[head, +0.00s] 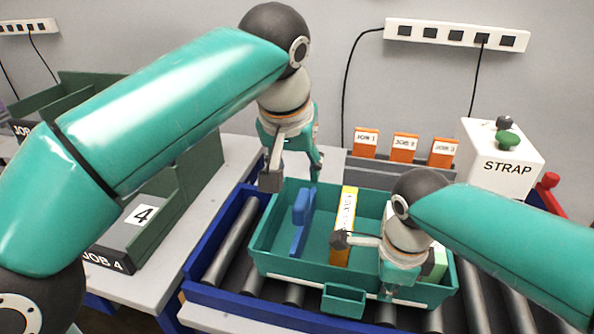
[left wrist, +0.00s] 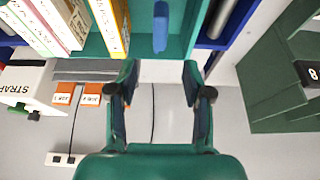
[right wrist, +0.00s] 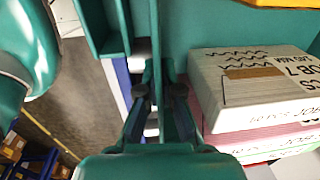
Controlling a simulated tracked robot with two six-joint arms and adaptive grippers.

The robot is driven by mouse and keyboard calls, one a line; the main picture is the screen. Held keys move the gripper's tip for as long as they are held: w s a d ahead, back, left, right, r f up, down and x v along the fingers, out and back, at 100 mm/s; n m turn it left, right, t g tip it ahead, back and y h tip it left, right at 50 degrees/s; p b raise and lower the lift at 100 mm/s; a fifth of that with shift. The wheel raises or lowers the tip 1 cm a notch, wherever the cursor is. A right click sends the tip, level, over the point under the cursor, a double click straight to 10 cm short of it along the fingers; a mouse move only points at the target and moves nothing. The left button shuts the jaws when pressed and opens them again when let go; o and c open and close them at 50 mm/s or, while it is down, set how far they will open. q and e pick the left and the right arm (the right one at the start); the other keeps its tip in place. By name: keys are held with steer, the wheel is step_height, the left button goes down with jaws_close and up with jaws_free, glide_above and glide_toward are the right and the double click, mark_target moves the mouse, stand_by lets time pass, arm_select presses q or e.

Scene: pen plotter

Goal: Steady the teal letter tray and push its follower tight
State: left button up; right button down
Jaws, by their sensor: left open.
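The teal letter tray (head: 300,273) sits upright on the roller conveyor. Its blue follower (head: 303,222) stands in the left part, with a clear gap to the yellow-spined item (head: 346,222). The follower also shows in the left wrist view (left wrist: 160,28). My left gripper (head: 293,177) is open and empty at the tray's far edge, near the follower and apart from it. My right gripper (right wrist: 160,95) is at the tray's near wall, its fingers close together and seemingly shut on that wall. The right arm hides part of the tray's contents.
White and pink packets (right wrist: 250,90) fill the tray's right part. Behind stand orange job cards (head: 404,148) and the white STRAP box (head: 500,150). Green job bins (head: 170,190) stand at left. The blue conveyor frame (head: 225,232) borders the tray.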

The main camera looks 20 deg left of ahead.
arm_select(q)
steer(key=c, duration=0.5)
steer(key=shift+s+f+n, duration=0.1)
steer(key=shift+s+n, duration=0.05)
steer(key=shift+n, duration=0.15)
steer(key=shift+c, duration=1.1)
steer(key=s+d+n+g+h, duration=0.1)
steer(key=s+d, duration=0.1)
steer(key=s+d+n+g+h, duration=0.1)
steer(key=s+d, duration=0.2)
steer(key=shift+n+g+h, duration=0.3)
steer(key=shift+g, duration=0.1)
jaws_close()
steer(key=n+g+h, duration=0.6)
steer(key=n+h, duration=0.4)
steer(key=h, duration=0.4)
glide_above(301, 220)
steer(key=a, duration=0.5)
step_height(301, 220, down, 3)
steer(key=w+a+f+n+t+h, duration=0.1)
steer(key=a+f+n+t, duration=0.1)
steer(key=a+f, duration=0.35)
steer(key=w+a+f+n+t, duration=0.2)
steer(key=a+f+n+t, duration=0.1)
steer(key=a, duration=0.5)
steer(key=d, duration=1.3)
steer(key=shift+d, duration=0.35)
